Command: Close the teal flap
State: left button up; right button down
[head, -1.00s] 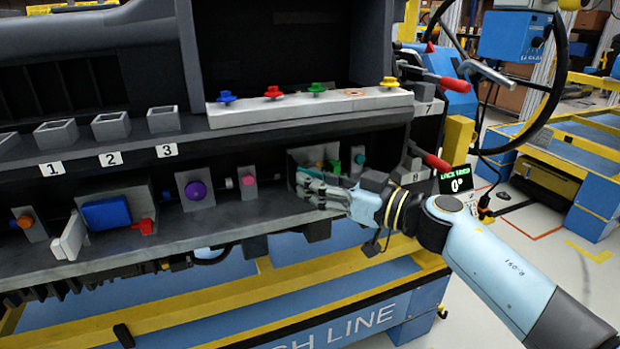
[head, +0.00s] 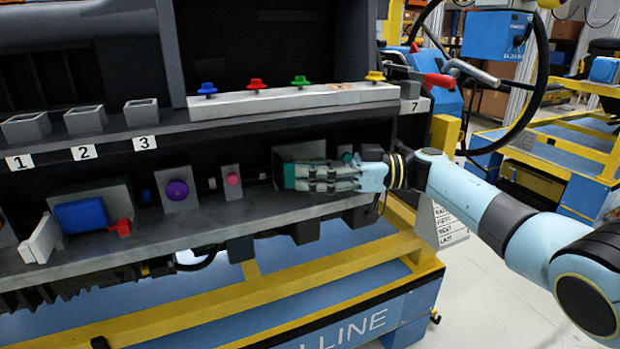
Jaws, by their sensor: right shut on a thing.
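The teal flap (head: 289,176) shows as a small teal patch at the fingertips of my right gripper, in the lower shelf of the dashboard module. Most of it is hidden behind the fingers. A grey mounting plate (head: 299,152) stands behind it. My right gripper (head: 304,178) reaches in from the right with its fingers pointing left, shut on the flap. The flap's exact angle is hidden. My left gripper is not in view.
A teal-green part (head: 347,156) sits just above my right wrist. A pink knob (head: 233,180), a purple knob (head: 177,190) and a blue block (head: 80,214) line the shelf to the left. A steering wheel (head: 541,75) rises at the right.

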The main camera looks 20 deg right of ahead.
jog(key=shift+s+f, duration=0.15)
jog(key=shift+f, duration=0.1)
jog(key=c, duration=1.3)
grip_release()
jog(key=shift+a, duration=0.1)
jog(key=shift+o, duration=0.7)
jog(key=shift+r, duration=0.15)
jog(key=shift+r, duration=0.1)
